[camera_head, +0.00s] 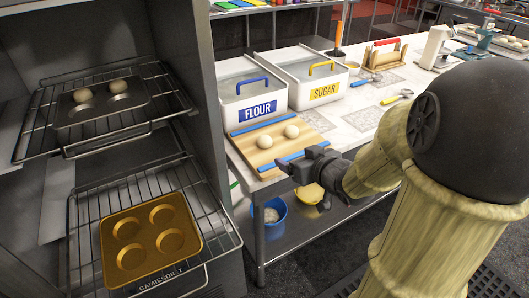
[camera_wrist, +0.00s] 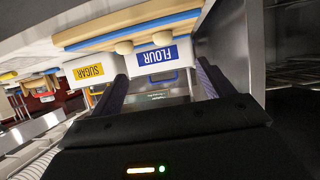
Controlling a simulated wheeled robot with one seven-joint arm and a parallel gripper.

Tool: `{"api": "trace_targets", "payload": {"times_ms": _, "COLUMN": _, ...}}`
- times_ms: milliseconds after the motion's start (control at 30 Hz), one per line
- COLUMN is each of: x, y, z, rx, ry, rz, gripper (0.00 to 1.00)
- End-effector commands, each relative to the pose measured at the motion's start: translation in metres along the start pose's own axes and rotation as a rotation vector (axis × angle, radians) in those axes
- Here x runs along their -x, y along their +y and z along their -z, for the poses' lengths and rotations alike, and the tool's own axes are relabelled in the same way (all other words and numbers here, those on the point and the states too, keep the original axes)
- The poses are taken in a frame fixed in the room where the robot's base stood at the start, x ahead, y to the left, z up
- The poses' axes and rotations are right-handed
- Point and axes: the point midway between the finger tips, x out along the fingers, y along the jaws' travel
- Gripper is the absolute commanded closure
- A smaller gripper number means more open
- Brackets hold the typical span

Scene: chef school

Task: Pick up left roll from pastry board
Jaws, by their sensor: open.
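Two pale round rolls lie on the wooden pastry board (camera_head: 245,147), which has blue strips along two edges. The left roll (camera_head: 265,142) is beside the right roll (camera_head: 292,131), with a small gap. The wrist view is upside down; there the left roll (camera_wrist: 163,38) is in front of the flour bin and the right roll (camera_wrist: 124,47) is to its left in the picture. My gripper (camera_head: 285,164) is open and empty near the board's front edge, short of the rolls. Its two fingers (camera_wrist: 160,86) stand apart in the wrist view.
A flour bin (camera_head: 248,92) and a sugar bin (camera_head: 314,78) stand behind the board. A rack at left holds a tray (camera_head: 75,115) with two rolls and a golden muffin tin (camera_head: 150,243). A blue bucket (camera_head: 268,218) is under the counter. Utensils lie on the right.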

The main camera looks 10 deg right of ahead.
Motion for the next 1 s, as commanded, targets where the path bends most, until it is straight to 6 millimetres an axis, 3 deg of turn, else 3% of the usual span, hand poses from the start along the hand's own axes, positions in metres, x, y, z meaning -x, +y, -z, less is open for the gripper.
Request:
{"api": "trace_targets", "payload": {"times_ms": 533, "x": -0.002, "y": -0.003, "z": 0.004, "rx": -0.002, "ry": 0.041, "rz": 0.035, "gripper": 0.2}}
{"api": "trace_targets", "payload": {"times_ms": 1000, "x": -0.023, "y": -0.004, "z": 0.006, "rx": -0.002, "ry": 0.038, "rz": 0.035, "gripper": 0.2}}
